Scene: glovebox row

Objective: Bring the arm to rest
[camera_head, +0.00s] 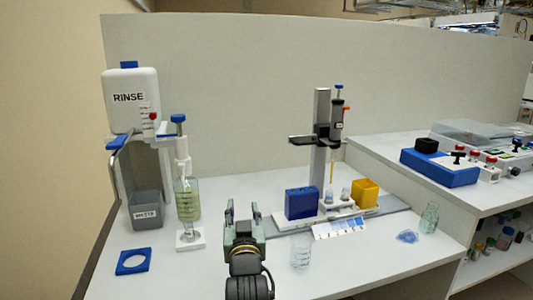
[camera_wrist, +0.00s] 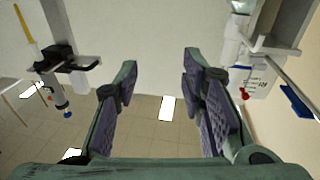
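My gripper (camera_head: 243,215) shows in the head view at the middle of the bench front, pointing toward the back wall. It stands between the bottle-top dispenser (camera_head: 187,195) on the left and the blue box (camera_head: 301,203) on the right, apart from both. In the wrist view my gripper (camera_wrist: 159,85) has its two fingers spread wide. Nothing is between them.
A rinse tank (camera_head: 132,98) stands above a grey waste bin (camera_head: 145,215) at the left. A blue square frame (camera_head: 133,262) lies at front left. A clear beaker (camera_head: 300,252) stands just right of my arm. A pipette stand (camera_head: 321,150), yellow box (camera_head: 365,192) and glass bottle (camera_head: 429,217) are further right.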

